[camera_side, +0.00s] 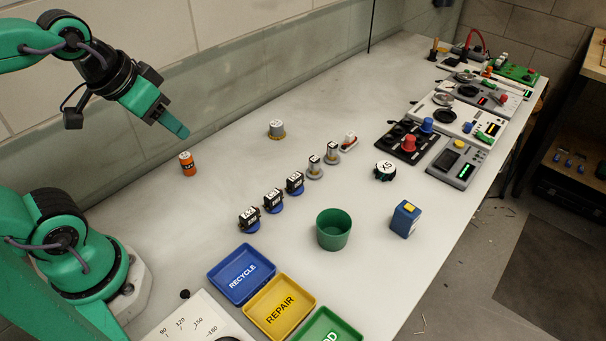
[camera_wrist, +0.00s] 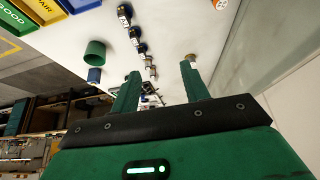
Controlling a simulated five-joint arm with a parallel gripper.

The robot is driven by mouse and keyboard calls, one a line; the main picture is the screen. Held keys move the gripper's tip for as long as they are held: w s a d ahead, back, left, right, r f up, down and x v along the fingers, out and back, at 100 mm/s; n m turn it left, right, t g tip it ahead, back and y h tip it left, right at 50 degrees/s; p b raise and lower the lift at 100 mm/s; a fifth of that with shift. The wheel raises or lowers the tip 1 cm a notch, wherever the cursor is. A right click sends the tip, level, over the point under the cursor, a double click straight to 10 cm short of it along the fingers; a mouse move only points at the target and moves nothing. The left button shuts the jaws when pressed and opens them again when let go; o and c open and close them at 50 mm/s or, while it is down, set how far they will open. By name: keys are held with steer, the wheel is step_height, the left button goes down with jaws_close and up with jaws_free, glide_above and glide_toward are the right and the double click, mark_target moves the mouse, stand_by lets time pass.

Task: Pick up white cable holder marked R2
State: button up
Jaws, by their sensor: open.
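No label reading R2 is legible in either view, so I cannot tell for sure which thing is the white cable holder. A round piece with a white marked top and dark sides (camera_side: 384,171) stands right of the middle of the bench. A small white piece with red on it (camera_side: 348,142) stands at the far end of a row of parts. My gripper (camera_side: 180,131) is raised at the upper left, above the bench and apart from both. In the wrist view my gripper (camera_wrist: 160,70) has its two green fingers apart with nothing between them.
An orange cylinder (camera_side: 187,163) and a grey cylinder (camera_side: 276,129) stand near the wall. Black servos (camera_side: 273,200) line up mid-bench. A green cup (camera_side: 333,230), a blue box (camera_side: 405,219) and a blue RECYCLE tray (camera_side: 215,274) are nearer. Panels (camera_side: 456,163) fill the right side.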

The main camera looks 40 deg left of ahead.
steer(key=w+d+r+g, duration=0.1)
steer(key=w+r, duration=0.5)
steer(key=w, duration=0.7)
steer(key=g, duration=0.5)
glide_above(350, 133)
step_height(350, 133, down, 22)
steer(key=shift+a+r, duration=0.1)
steer(key=shift+a, duration=0.05)
steer(key=shift+f, duration=0.6)
steer(key=shift+d+f, duration=0.2)
steer(key=shift+f, duration=3.7)
jaws_close()
